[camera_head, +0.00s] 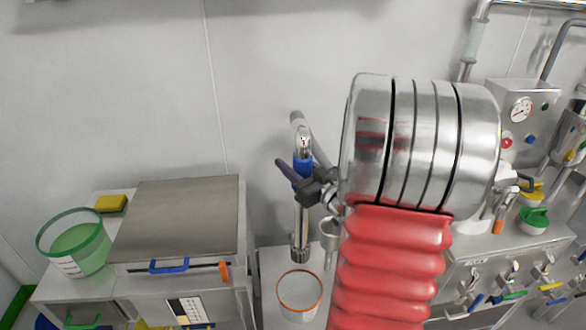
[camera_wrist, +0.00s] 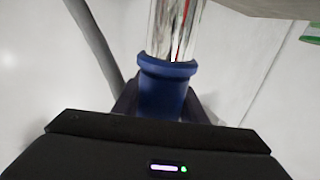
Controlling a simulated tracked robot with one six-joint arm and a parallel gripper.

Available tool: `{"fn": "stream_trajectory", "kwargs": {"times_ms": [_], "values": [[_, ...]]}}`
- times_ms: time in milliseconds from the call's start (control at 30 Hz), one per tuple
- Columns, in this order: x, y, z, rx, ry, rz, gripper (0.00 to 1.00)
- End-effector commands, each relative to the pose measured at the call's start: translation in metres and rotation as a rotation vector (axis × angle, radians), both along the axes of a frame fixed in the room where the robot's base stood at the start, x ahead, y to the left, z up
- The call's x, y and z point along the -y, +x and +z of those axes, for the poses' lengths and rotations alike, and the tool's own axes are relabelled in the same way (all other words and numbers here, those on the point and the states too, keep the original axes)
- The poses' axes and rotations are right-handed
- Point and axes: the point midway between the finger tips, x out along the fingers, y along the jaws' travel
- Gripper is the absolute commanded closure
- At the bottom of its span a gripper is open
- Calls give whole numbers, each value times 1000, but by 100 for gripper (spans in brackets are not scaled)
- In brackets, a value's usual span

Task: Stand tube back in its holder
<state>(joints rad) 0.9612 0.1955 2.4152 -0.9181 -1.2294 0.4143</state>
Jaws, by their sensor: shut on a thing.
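The tube (camera_head: 301,215) is a shiny, slim tube with a blue collar. It is upright in the head view, with a ribbed lower end above the counter. My gripper (camera_head: 300,178) is shut on the tube at the blue collar. In the wrist view the blue collar (camera_wrist: 166,85) sits between the dark fingers of my gripper (camera_wrist: 160,103), with the clear, shiny shaft beyond. A pale cup with an orange rim (camera_head: 299,310) stands below the tube's lower end. A small steel funnel-shaped cup (camera_head: 330,240) is right of the tube. I cannot tell which one is the holder.
A steel box with a blue handle (camera_head: 175,215) stands at left, beside a green-rimmed bucket (camera_head: 72,250) and a yellow block (camera_head: 111,203). A steel panel with a gauge (camera_head: 521,108) and several valves is at right. My arm hides much of the middle.

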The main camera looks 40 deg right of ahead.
Motion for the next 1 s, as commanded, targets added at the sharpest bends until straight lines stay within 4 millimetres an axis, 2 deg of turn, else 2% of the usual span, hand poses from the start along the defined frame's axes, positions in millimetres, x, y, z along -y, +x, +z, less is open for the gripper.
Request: {"fn": "stream_trajectory", "kwargs": {"times_ms": [300,733,1000], "values": [[2,-2,-16,1,-1,-14,100],[4,-2,-17,1,-1,-17,100],[16,1,-17,0,-1,-37,100]]}}
